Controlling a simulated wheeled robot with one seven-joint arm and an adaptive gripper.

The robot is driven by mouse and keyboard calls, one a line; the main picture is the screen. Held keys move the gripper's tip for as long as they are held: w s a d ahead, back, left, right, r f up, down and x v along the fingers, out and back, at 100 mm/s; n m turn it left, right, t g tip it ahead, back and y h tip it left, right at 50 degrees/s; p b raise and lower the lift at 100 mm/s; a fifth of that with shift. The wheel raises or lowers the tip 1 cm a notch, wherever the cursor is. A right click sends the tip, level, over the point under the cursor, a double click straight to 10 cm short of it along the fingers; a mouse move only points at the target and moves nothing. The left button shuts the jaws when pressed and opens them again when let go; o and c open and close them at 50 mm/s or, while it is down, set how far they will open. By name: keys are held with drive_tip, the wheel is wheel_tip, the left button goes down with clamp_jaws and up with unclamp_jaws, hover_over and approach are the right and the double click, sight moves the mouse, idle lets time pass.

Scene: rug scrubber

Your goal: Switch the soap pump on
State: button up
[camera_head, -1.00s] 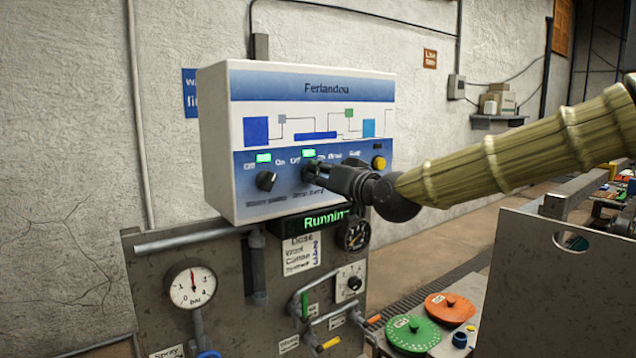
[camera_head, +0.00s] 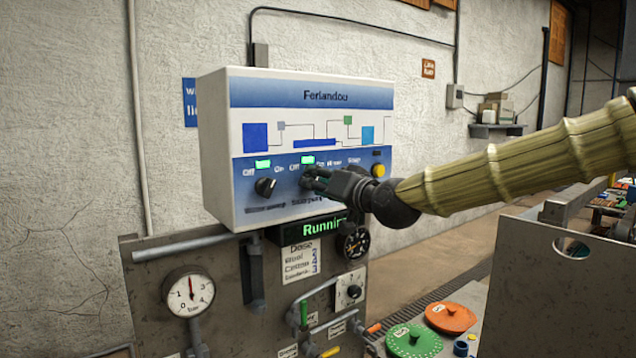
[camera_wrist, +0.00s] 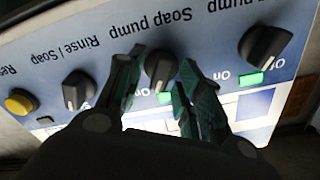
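The soap pump knob (camera_wrist: 160,68) is a dark rotary knob on the control box, under the inverted words "Soap pump" in the wrist view. My gripper (camera_wrist: 163,62) has one finger on each side of it, with narrow gaps showing. Light contact with the right finger cannot be ruled out. The green lamp (camera_wrist: 165,97) by this knob is lit, and it shows in the head view (camera_head: 308,160). In the head view my gripper (camera_head: 315,181) is at the front of the box and partly covers the knob. The knob's exact pointing is hard to tell.
A neighbouring pump knob (camera_head: 265,187) has its own lit green lamp (camera_head: 263,163). The Rinse / Soap knob (camera_wrist: 76,90) and a yellow button (camera_wrist: 20,102) are on the other side. A display (camera_head: 318,228) below reads "Running". Gauges and pipes stand beneath the box.

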drive_tip(key=v, duration=1.2)
idle(0.4)
drive_tip(key=p+v, duration=0.2)
drive_tip(key=v, duration=0.7)
idle(0.3)
